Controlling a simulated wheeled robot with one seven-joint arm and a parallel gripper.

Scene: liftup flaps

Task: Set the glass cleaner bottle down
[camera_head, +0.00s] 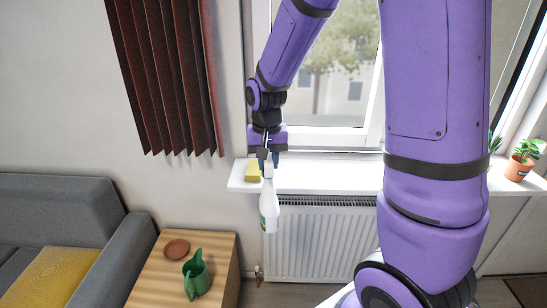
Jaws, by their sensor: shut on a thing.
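My gripper (268,163) points down, shut on the upper part of the glass cleaner bottle (268,208). The bottle is white with a green label at its lower left side. It hangs upright in the picture in front of the radiator, with its top at about the height of the windowsill (328,172). Nothing shows under its base but the radiator and floor area behind. The bottle's top is partly hidden by the gripper fingers.
A yellow sponge-like block (252,172) lies on the sill's left end. A grey sofa (70,215) stands left. A potted plant (519,168) is on the sill's right. The middle sill looks clear.

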